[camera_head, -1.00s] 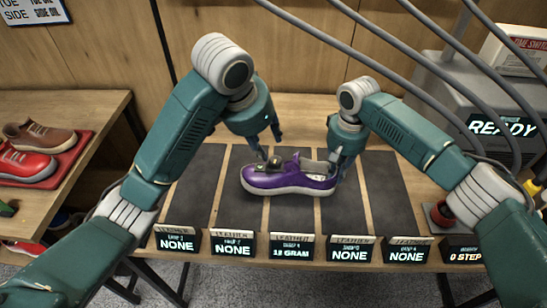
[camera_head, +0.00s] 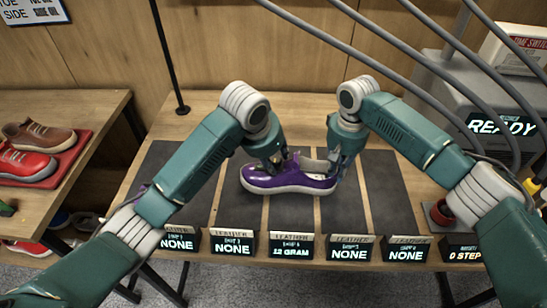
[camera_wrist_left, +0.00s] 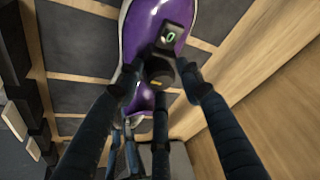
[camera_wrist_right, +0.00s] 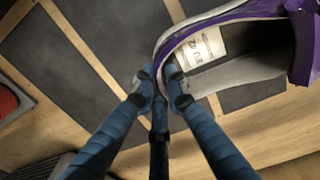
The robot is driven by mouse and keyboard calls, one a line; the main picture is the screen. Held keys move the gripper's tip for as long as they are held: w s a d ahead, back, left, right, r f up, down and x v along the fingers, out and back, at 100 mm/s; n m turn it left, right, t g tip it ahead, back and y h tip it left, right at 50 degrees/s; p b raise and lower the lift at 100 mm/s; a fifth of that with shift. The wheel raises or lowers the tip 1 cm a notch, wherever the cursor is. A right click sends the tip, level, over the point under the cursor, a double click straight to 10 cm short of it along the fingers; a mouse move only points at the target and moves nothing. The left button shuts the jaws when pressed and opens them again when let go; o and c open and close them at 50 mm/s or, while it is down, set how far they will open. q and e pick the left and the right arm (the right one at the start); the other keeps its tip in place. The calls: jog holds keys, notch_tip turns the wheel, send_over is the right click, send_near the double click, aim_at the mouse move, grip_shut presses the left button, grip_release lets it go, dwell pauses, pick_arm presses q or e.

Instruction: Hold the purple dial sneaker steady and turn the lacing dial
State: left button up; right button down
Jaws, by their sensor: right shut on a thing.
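The purple sneaker (camera_head: 290,182) lies sole-down on the middle dark mats, its toe to the left. My right gripper (camera_head: 336,165) is shut on the rim of its heel; the right wrist view shows the fingertips (camera_wrist_right: 162,82) on either side of the collar. My left gripper (camera_head: 276,163) is over the tongue and hides the dial in the head view. The left wrist view shows the dark round dial (camera_wrist_left: 159,74) with a yellow mark, beside a small readout (camera_wrist_left: 171,38) showing a green 0. The left fingers (camera_wrist_left: 158,88) are spread around the dial; contact is unclear.
A row of label displays (camera_head: 291,247) stands along the table's front edge; the middle one reads 12 GRAM. A grey machine (camera_head: 470,110) reading READY stands at the right. Other shoes (camera_head: 27,150) lie on a red tray at the left. The outer mats are bare.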

pick_arm(q)
jog(key=c, duration=0.8)
jog(key=shift+n+y, duration=0.4)
jog(key=shift+n, duration=0.4)
jog(key=shift+c, duration=0.2)
jog(key=o, duration=0.8)
jog(key=shift+o, duration=0.2)
jog(key=shift+r, duration=0.1)
pick_arm(e)
jog(key=shift+r, duration=0.1)
pick_arm(q)
jog(key=v, duration=1.2)
jog(key=shift+s, duration=0.2)
